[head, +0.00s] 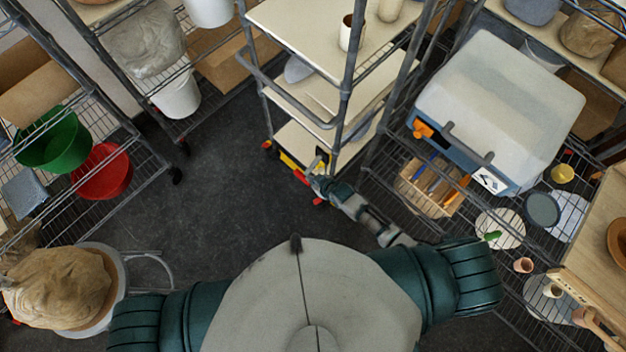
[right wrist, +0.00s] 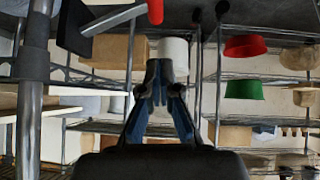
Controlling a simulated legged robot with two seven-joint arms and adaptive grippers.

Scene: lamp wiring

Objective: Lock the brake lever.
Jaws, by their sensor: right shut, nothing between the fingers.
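A cart with cream shelves (head: 290,135) stands ahead of me. At its lower near corner is a yellow part (head: 289,161) with red pieces (head: 301,177) beside it; I cannot tell which one is the brake lever. In the right wrist view a red-tipped bar (right wrist: 155,11) shows at the top edge, partly cut off. My right gripper (head: 321,165) is beside that cart corner. In the right wrist view its fingers (right wrist: 158,72) are shut and empty, apart from the red tip. My left gripper is not in view.
Wire racks stand on both sides. The left one holds a green tub (head: 55,142) and a red tub (head: 103,172). A large white and blue machine (head: 498,105) and a wooden box (head: 428,190) are on the right. The dark floor (head: 215,180) left of the cart is clear.

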